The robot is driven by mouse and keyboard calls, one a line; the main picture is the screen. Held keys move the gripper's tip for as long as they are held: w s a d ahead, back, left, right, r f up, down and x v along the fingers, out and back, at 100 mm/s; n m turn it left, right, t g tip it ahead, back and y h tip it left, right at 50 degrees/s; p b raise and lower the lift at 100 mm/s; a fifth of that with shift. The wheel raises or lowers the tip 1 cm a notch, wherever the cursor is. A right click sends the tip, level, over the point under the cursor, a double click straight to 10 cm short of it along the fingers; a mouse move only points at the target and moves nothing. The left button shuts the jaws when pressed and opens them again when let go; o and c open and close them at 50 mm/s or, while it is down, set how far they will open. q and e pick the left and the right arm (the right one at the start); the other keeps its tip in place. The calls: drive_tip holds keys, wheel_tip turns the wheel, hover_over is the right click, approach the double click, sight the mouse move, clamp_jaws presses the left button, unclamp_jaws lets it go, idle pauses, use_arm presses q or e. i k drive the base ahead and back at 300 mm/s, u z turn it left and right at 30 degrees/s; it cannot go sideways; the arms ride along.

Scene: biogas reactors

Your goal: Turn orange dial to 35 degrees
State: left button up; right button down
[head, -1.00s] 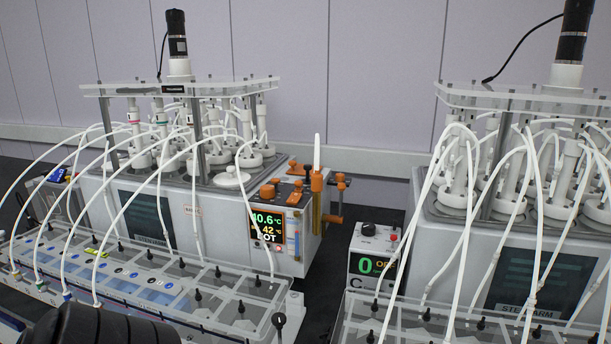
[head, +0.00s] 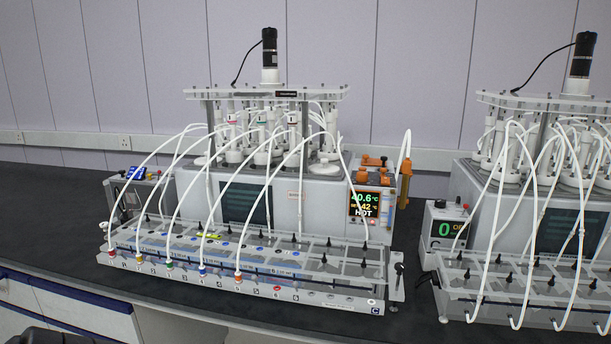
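Orange parts (head: 374,161) sit on top of the control unit of the left reactor, and an orange fitting (head: 405,168) stands at its right side. Which of these is the orange dial is too small to tell. Below them, the unit's display (head: 365,204) reads 40.6 °C in green, 42 in yellow, and HOT. Neither of my grippers is in view, and nothing touches the orange parts.
The left reactor's clear-lidded tray (head: 240,265) with several white tubes stands in front. A second reactor (head: 530,215) with a green-digit box (head: 445,229) stands to the right. The dark bench top (head: 60,245) is clear at left; a narrow gap separates the setups.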

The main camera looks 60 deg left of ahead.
sight(361, 176)
drive_tip(key=k, duration=0.5)
drive_tip(key=u, duration=1.85)
drive_tip(key=i, duration=0.5)
